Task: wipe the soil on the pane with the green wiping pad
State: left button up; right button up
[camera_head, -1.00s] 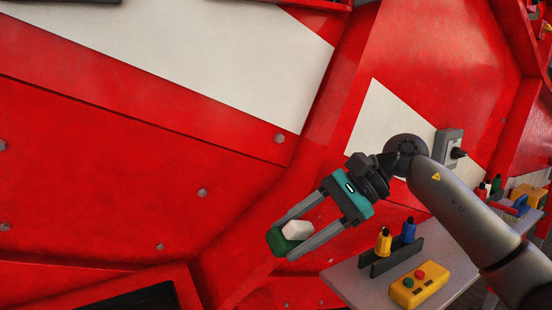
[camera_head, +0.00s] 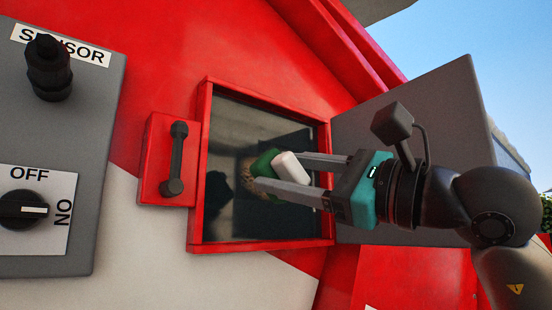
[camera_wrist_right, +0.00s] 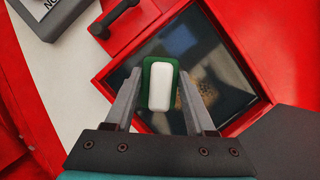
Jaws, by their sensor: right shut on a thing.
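The pane (camera_head: 225,135) is dark glass in a red frame in the head view, and it also shows in the wrist view (camera_wrist_right: 222,70). A brown speckled patch of soil (camera_head: 248,178) lies on it near the middle, partly hidden by the pad; it shows in the wrist view (camera_wrist_right: 208,92) right of the pad. My right gripper (camera_head: 268,172) is shut on the white handle of the green wiping pad (camera_head: 262,160), in front of the pane. The pad also shows in the wrist view (camera_wrist_right: 147,76). I cannot tell whether it touches the glass. My left gripper is not in view.
A red block with a black handle (camera_head: 176,160) sits just left of the pane's frame. A grey box with a black knob (camera_head: 24,210) and a sensor label stands at the far left. A grey panel (camera_head: 430,105) stands behind my right arm.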

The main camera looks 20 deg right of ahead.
jog(key=shift+s+r, duration=0.15)
jog(key=shift+r, duration=0.45)
jog(key=shift+w+a+p, duration=0.3)
jog(key=shift+w+p, duration=0.05)
jog(key=shift+w, duration=0.5)
jog(key=shift+w+a+p, duration=0.3)
jog(key=shift+w, duration=0.55)
jog(key=shift+w+a+p, duration=0.3)
jog(key=shift+w+p, duration=0.05)
jog(key=shift+w, duration=0.7)
jog(key=shift+w+a+p, duration=0.3)
jog(key=shift+w+a, duration=0.05)
jog(key=shift+w, duration=0.55)
jog(key=shift+d, duration=0.1)
